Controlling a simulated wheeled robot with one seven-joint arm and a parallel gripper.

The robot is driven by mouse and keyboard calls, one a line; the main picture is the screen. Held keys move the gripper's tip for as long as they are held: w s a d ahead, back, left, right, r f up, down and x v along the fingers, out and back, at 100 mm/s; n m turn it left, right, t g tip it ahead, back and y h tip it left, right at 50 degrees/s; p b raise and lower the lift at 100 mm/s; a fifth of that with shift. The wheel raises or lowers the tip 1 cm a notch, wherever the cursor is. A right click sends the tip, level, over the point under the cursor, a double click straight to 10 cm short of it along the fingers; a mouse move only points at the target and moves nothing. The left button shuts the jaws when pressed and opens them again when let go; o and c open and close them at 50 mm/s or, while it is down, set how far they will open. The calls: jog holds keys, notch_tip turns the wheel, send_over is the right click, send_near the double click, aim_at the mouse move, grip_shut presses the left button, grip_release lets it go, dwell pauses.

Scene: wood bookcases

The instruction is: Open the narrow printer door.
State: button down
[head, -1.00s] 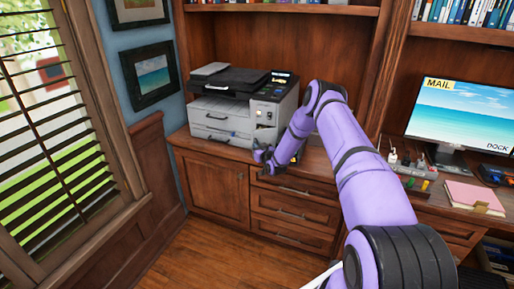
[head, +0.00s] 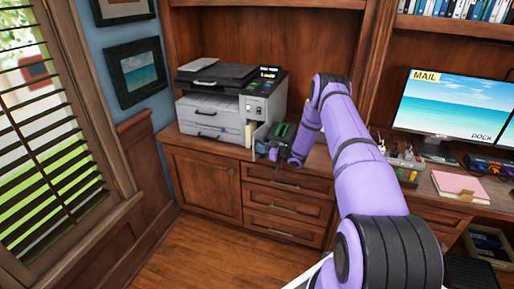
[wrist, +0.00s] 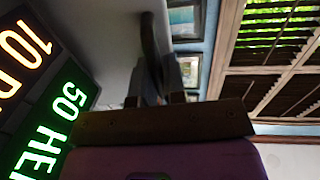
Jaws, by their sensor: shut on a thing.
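The grey and black printer (head: 225,105) stands on the wood counter at the left. Its narrow door (head: 262,133), at the right of the front, appears swung outward, with a pale gap beside it. My gripper (head: 273,152) is low at the door's front side. In the wrist view my gripper (wrist: 160,88) is shut on a dark upright handle (wrist: 149,40) beside a grey surface. The fingers and arm hide part of the door, so its exact angle is unclear.
Lit green and orange displays (wrist: 58,118) are close at the left of the wrist view. A monitor (head: 450,105) and pink folder (head: 460,186) are on the right. Wood drawers (head: 287,205) are below the counter. The floor (head: 190,258) in front is clear.

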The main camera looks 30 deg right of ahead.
jog(key=shift+s+d, duration=0.35)
jog(key=shift+s, duration=0.05)
dwell(0.4)
jog(key=c, duration=1.5)
grip_release()
jog(key=v, duration=1)
jog(key=shift+s+d, duration=0.25)
jog(key=shift+s, duration=0.05)
